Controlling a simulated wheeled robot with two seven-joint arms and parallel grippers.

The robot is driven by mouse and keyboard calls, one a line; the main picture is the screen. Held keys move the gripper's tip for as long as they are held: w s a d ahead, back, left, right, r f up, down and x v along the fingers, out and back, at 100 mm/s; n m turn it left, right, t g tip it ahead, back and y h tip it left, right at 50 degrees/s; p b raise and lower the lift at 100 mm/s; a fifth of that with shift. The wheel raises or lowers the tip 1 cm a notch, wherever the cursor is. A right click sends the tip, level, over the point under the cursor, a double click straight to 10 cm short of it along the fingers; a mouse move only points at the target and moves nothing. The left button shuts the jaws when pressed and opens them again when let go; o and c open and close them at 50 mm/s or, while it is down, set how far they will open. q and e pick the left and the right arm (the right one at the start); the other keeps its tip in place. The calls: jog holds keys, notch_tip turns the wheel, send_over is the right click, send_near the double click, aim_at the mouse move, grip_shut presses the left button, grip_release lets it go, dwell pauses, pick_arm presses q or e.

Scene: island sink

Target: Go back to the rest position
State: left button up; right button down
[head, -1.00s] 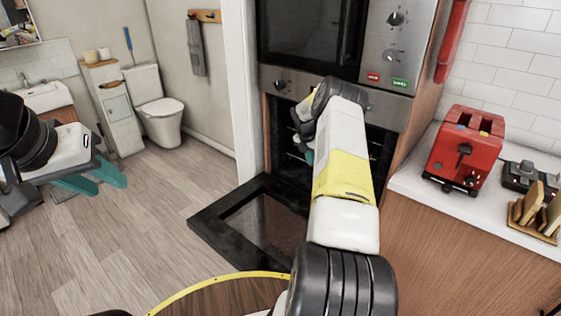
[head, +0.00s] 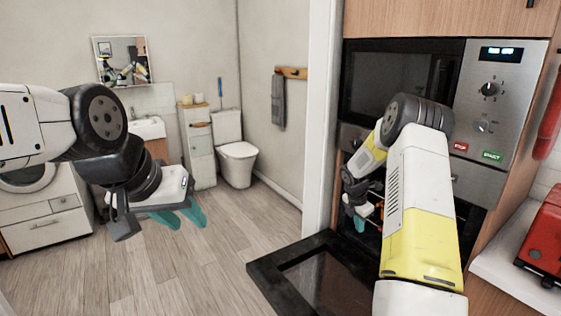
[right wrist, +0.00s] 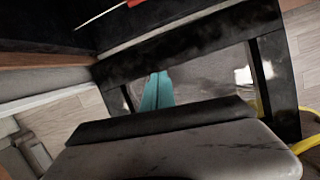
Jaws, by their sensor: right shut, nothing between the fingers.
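My left gripper (head: 186,216) hangs over open floor at the left of the head view. Its two teal fingers are apart with nothing between them. My right arm reaches forward at the right, and my right gripper (head: 361,221) is low in front of the oven opening, partly hidden by my arm. In the right wrist view its teal fingers (right wrist: 157,92) are together and empty, over the lowered oven door (right wrist: 205,75). The oven door (head: 275,268) lies open and flat in the head view. Whether the fingers touch it cannot be told.
The microwave (head: 400,82) and control panel (head: 490,105) are above the oven. A red toaster (head: 545,240) stands on the counter at right. A toilet (head: 236,155), cabinet (head: 200,150) and washing machine (head: 45,215) are at the back left. The floor (head: 190,270) between is clear.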

jog(key=s+a+r+m+t, duration=0.1)
jog(key=s+a+r+m, duration=0.25)
jog(key=r, duration=0.45)
jog(key=s+a+r+m+y, duration=0.1)
jog(key=s+a+r+m, duration=0.2)
jog(key=s+r, duration=0.35)
jog(key=s+a+r+m+t, duration=0.1)
jog(key=s+a+r+m, duration=0.25)
jog(key=r, duration=0.65)
jog(key=s+a+r+m+y, duration=0.1)
jog(key=s+a+r+m, duration=0.1)
jog(key=s, duration=0.5)
jog(key=s+a+r+m+t+y, duration=0.1)
jog(key=s+a+r+m, duration=0.1)
jog(key=s+a+m, duration=0.2)
jog(key=s+a+r+m+t+y, duration=0.1)
jog(key=s+m, duration=0.4)
jog(key=s, duration=0.7)
jog(key=shift+a+r+m+y, duration=0.45)
jog(key=shift+a+r, duration=0.4)
jog(key=shift+a, duration=0.4)
jog(key=shift+d, duration=0.1)
